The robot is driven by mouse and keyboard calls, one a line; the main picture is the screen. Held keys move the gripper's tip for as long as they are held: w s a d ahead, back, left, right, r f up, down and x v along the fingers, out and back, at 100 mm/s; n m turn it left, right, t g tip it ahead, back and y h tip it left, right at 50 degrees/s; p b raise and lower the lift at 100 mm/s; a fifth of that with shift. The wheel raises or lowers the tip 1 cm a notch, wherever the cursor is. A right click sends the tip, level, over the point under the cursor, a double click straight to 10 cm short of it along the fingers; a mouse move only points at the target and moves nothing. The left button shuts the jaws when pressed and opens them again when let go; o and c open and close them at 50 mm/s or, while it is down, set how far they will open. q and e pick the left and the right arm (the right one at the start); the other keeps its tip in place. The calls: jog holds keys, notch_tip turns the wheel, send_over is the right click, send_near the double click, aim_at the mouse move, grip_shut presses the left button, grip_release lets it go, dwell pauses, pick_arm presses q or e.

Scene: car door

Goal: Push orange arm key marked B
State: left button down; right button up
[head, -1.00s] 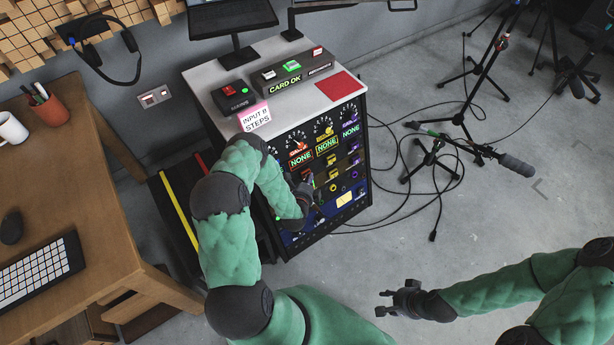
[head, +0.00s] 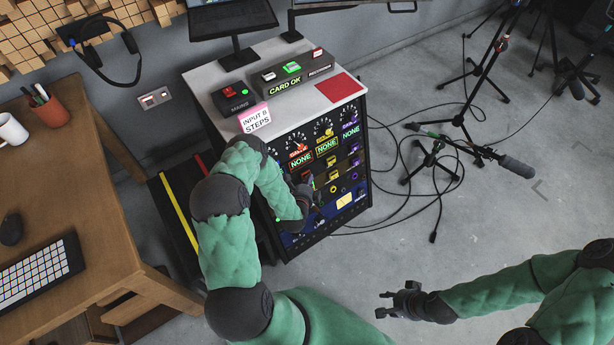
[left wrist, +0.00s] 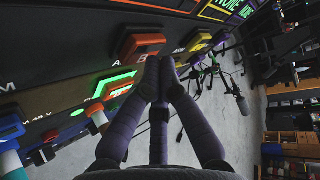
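The equipment rack (head: 290,240) has a front panel with orange, yellow and purple columns of controls. In the left wrist view an orange key (left wrist: 140,42) has a letter that looks like A beside it. A second orange key (left wrist: 116,88) has a lit green surround; its letter is not legible. My left gripper (head: 313,187) is at the rack front. In the left wrist view its fingertips (left wrist: 163,64) are together with nothing between them, close to the orange keys; contact cannot be told. My right gripper (head: 381,303) is open and empty over the floor, away from the rack.
Three NONE displays (head: 327,146) and dials sit above the keys. A yellow key (left wrist: 196,40) is right of my left fingertips. A card reading INPUT B STEPS (head: 255,118) stands on the rack's top edge. Cables and microphone stands (head: 432,160) occupy the floor to the right.

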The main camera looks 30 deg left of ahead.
pick_arm(q)
jog(key=shift+a+f, duration=0.1)
dwell(0.4)
jog(key=shift+w+a+f+b, duration=0.1)
jog(key=shift+w+a+b, duration=0.05)
jog(key=shift+a+b, duration=0.15)
jog(key=shift+d, duration=0.15)
jog(key=shift+d+r, duration=0.2)
jog(key=shift+r, duration=0.05)
dwell(0.4)
jog(key=s+d+r+p, duration=0.2)
jog(key=d, duration=0.3)
jog(key=shift+s+d, duration=0.15)
jog(key=shift+s, duration=0.1)
dwell(1.5)
